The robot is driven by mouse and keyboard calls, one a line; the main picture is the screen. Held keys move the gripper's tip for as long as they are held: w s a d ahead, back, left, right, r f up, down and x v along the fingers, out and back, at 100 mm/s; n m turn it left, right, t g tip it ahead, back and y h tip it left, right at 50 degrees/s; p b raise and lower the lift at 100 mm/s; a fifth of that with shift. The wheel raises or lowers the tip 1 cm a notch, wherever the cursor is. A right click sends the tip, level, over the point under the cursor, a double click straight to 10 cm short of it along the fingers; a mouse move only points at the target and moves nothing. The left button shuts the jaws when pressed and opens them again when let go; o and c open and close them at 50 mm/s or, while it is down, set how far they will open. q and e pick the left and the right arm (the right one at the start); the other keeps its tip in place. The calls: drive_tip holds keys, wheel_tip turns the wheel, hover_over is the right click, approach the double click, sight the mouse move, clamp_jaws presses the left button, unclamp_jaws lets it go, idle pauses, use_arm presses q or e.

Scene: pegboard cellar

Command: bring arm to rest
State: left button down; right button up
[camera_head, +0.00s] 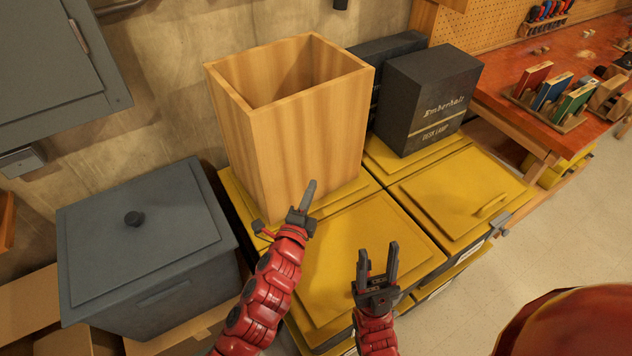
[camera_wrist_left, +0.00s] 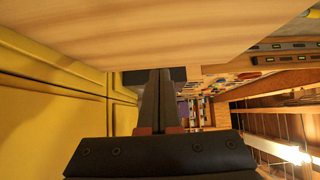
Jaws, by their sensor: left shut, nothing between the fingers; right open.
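My left gripper (camera_head: 307,195) is shut and empty. In the head view it shows in front of the lower right part of a tall open wooden box (camera_head: 300,140). In the left wrist view the shut fingers (camera_wrist_left: 158,100) point away from the camera, with the wooden box (camera_wrist_left: 150,35) close along the top of the picture. I cannot tell whether the fingers touch the box. My right gripper (camera_head: 378,262) is open and empty, over the front yellow lid (camera_head: 345,270). Both arms reach in from the bottom of the head view.
The wooden box stands on yellow lidded bins (camera_head: 460,190). A black box (camera_head: 428,98) stands on the bins behind right. A grey lidded chest (camera_head: 145,240) is at left, below a grey wall cabinet (camera_head: 50,65). A red-topped workbench (camera_head: 560,80) is at right, with clear floor (camera_head: 540,235) before it.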

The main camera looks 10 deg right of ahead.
use_arm(q)
drive_tip(key=shift+b+v, duration=0.55)
drive_tip(key=shift+v, duration=2.2)
drive_tip(key=shift+s+d+r, duration=0.15)
